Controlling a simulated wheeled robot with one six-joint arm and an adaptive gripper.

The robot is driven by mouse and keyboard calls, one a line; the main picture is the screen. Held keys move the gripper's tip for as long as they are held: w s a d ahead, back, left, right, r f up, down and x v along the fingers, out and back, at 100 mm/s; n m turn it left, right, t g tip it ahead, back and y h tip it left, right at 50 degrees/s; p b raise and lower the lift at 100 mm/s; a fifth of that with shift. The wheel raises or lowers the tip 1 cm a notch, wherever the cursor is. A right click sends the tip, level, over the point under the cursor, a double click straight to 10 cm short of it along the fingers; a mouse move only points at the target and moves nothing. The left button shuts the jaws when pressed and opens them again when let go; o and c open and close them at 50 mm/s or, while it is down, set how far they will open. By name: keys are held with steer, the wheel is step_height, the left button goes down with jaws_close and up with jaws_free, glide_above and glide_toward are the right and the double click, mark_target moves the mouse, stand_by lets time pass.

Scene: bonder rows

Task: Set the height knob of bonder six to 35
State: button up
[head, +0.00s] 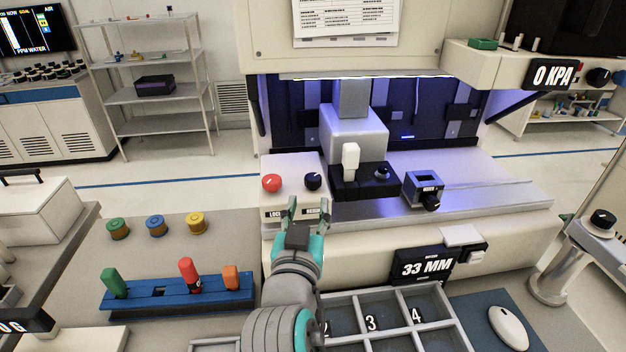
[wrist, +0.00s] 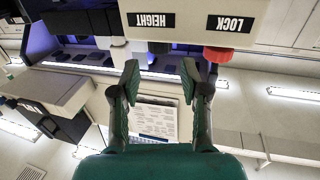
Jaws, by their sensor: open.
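The black height knob (head: 313,181) stands on the white front panel of the bonder (head: 293,163), right of the red lock knob (head: 271,183). The display (head: 424,266) below reads 33 MM. My gripper (head: 307,211) is open and empty in front of the panel, its fingers partly over the HEIGHT label. In the upside-down wrist view, the HEIGHT label (wrist: 152,20) and the dark height knob (wrist: 158,47) lie just beyond the open gripper (wrist: 160,76). The red lock knob also shows there (wrist: 217,54). No bonder number is readable.
A dark box with a black knob (head: 431,201) sits right of the bonder stage. A blue rack (head: 178,291) with coloured-handled tools stands at lower left. A numbered tray (head: 395,318) and a white mouse (head: 508,326) lie in front. A 0 KPA display (head: 552,75) is at upper right.

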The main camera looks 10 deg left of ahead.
mark_target(317, 186)
steer(key=w, duration=0.8)
steer(key=shift+w+a, duration=0.15)
steer(key=shift+w, duration=0.2)
jaws_close()
steer(key=shift+n+y, duration=0.5)
steer(key=shift+y, duration=0.3)
steer(key=n+g+y, duration=0.1)
steer(key=n+y, duration=0.1)
steer(key=y, duration=0.1)
steer(key=shift+y, duration=0.3)
steer(key=shift+n+g+y, duration=1.3)
steer(key=shift+n+y, duration=0.7)
steer(key=shift+y, duration=0.5)
steer(key=shift+f+n+g+y, duration=0.1)
steer(key=shift+n+g+y, duration=0.2)
steer(key=shift+y, duration=0.1)
